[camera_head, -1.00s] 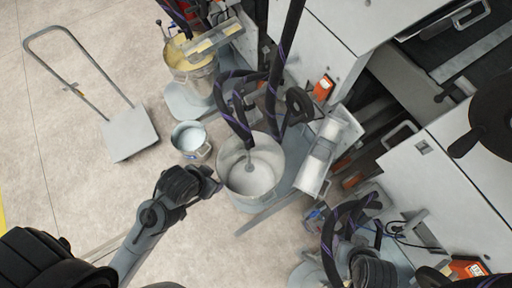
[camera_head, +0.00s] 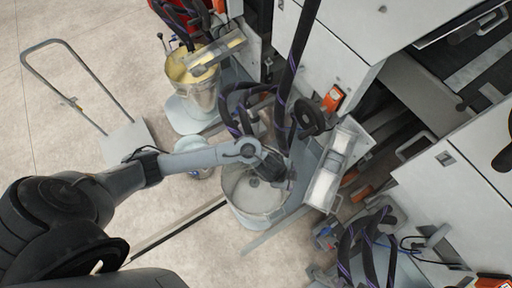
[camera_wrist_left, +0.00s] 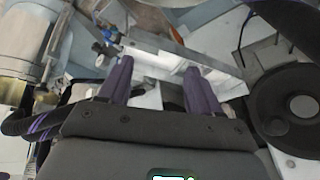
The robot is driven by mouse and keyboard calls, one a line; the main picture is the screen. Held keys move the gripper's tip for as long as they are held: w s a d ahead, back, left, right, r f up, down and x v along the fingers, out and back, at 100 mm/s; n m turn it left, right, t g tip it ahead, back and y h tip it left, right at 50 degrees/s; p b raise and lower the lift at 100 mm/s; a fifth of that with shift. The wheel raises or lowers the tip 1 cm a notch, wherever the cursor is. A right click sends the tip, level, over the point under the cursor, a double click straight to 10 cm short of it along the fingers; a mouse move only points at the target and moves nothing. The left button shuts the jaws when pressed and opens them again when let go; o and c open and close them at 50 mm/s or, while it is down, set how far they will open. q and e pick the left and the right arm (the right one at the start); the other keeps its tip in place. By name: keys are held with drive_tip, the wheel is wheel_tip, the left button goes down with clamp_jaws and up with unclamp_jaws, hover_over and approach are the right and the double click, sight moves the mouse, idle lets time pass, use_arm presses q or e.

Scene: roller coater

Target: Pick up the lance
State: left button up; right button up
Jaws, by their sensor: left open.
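The lance cannot be made out for certain. A black hose with purple stripes (camera_head: 240,112) runs down to the steel bucket (camera_head: 238,208), where my gripper covers much of the spot above it. A small round grey end (camera_head: 254,183) shows inside the bucket. My left arm reaches in from the left, and my left gripper (camera_head: 280,178) is over the bucket's right part. In the left wrist view the purple fingers of my left gripper (camera_wrist_left: 159,82) stand apart with nothing clearly held between them. A striped hose (camera_wrist_left: 38,125) passes left of the fingers there. My right gripper is not in view.
A roller unit (camera_head: 328,178) stands close right of the bucket, beside the white machine cabinets (camera_head: 335,45). A second bucket with yellowish contents (camera_head: 195,90) is behind. More hoses (camera_head: 365,245) are at lower right. A trolley (camera_head: 122,140) stands left on open floor.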

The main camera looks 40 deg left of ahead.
use_arm(q)
drive_tip(key=w+a+f+g+y, duration=0.1)
drive_tip(key=a, duration=0.5)
drive_tip(key=w+a+f+g+y+b, duration=0.1)
drive_tip(key=a, duration=0.5)
drive_tip(key=a+f+g+y+b, duration=0.1)
drive_tip(key=a+f, duration=0.1)
drive_tip(key=a, duration=0.4)
drive_tip(key=shift+w+a+g, duration=0.3)
drive_tip(key=shift+w+g, duration=0.1)
drive_tip(key=shift+a+f+b, duration=0.25)
drive_tip(key=shift+a+b, duration=0.05)
wheel_tip(320, 180, down, 5)
drive_tip(key=shift+s+f+b, duration=0.1)
drive_tip(key=shift+b, duration=1.1)
wheel_tip(320, 180, down, 5)
drive_tip(key=b, duration=0.3)
drive_tip(key=shift+d, duration=0.1)
clamp_jaws()
